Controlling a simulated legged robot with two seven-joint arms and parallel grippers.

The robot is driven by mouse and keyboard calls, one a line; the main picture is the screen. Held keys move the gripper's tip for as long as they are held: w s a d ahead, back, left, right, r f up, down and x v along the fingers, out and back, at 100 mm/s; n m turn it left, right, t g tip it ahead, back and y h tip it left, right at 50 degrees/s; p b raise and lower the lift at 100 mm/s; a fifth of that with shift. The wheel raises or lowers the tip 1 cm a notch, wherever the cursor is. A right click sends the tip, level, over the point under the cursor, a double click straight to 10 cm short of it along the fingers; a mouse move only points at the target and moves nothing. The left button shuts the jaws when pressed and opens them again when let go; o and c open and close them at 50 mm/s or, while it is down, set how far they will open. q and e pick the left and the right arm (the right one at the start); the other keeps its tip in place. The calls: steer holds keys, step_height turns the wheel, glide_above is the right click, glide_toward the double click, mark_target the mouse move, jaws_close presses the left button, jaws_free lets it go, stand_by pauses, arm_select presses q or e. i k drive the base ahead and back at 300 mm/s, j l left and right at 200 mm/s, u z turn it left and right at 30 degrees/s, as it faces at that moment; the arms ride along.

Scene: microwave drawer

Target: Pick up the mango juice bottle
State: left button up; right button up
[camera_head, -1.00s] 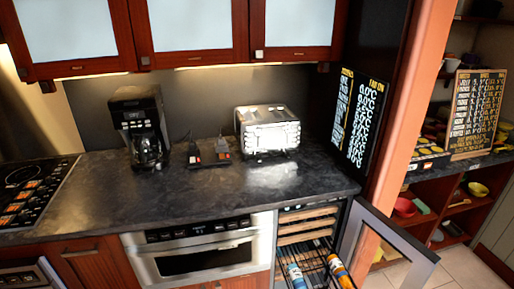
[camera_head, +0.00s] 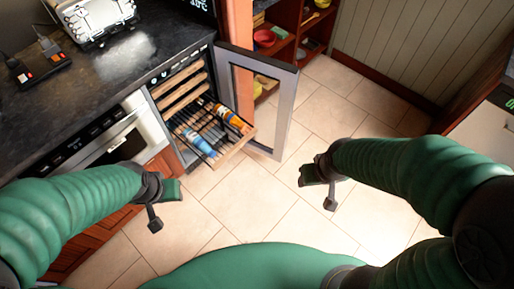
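An orange bottle (camera_head: 232,117), which looks like the mango juice though its label is too small to read, lies on the pulled-out wire rack (camera_head: 238,145) of the open cooler. A blue bottle (camera_head: 198,142) lies on the same rack, to its left and nearer to me. My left gripper (camera_head: 163,206) is empty, in front of the cabinet and below the rack in the picture. My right gripper (camera_head: 318,192) is empty over the floor, right of the rack. Both have their fingers apart, and neither touches a bottle.
The glass cooler door (camera_head: 265,100) stands open just right of the rack. The dark counter (camera_head: 100,75) with a toaster (camera_head: 92,15) is at the upper left, above an oven (camera_head: 125,142). The tiled floor (camera_head: 250,205) is clear.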

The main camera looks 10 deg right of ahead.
mark_target(230, 118)
steer(key=i+l+z, duration=0.1)
steer(key=i+l, duration=0.15)
steer(key=i, duration=0.25)
steer(key=i+l+z, duration=0.1)
steer(key=i, duration=0.4)
steer(key=i+l+z, duration=0.1)
steer(key=i+l, duration=0.15)
steer(key=i, duration=0.25)
